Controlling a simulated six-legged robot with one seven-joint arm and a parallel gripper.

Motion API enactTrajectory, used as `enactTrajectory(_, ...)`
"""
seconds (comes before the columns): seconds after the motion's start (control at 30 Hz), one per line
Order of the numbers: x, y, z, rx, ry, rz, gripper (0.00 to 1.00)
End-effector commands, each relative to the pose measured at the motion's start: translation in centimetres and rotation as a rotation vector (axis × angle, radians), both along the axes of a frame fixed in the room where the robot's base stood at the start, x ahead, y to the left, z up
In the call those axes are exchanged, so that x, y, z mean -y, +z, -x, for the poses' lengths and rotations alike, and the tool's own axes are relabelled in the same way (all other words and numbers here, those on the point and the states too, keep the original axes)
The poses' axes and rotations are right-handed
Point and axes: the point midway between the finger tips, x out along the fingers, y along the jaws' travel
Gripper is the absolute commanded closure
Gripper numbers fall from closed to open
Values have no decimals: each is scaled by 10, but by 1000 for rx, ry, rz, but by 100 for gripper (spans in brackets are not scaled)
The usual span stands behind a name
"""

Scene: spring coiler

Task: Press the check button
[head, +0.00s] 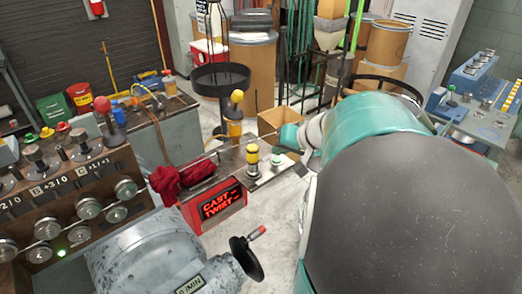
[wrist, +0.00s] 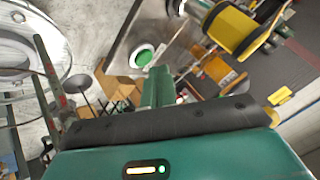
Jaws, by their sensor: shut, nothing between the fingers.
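A green button (wrist: 143,57) in a white ring sits on a grey metal plate (wrist: 124,45) in the wrist view. In the head view the green button (head: 278,159) is near the right end of the metal plate, beside a yellow-topped knob (head: 252,155). No label on it can be read. My gripper (wrist: 158,72) is shut and empty. Its fingertips appear just below the button in the wrist view; whether they touch it I cannot tell. In the head view my teal arm reaches in from the right, and the fingertips are hard to make out.
A red "CAST TWIST" sign (head: 217,205) and a red cloth (head: 178,182) are at the plate's left. A yellow-topped post (head: 236,115) stands behind it. A grey machine with a crank handle (head: 246,258) is in front. Cardboard drums (head: 253,70) stand behind.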

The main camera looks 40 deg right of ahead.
Motion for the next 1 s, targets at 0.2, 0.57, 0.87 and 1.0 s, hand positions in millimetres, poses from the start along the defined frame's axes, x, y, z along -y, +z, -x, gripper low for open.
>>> enactTrajectory(0.2,0,-7,0,0,1,-1,100)
enactTrajectory(0.57,0,-8,0,0,0,0,100)
enactTrajectory(0.87,0,-11,0,-1,0,-1,100)
enactTrajectory(1.0,0,-12,0,-1,1,0,100)
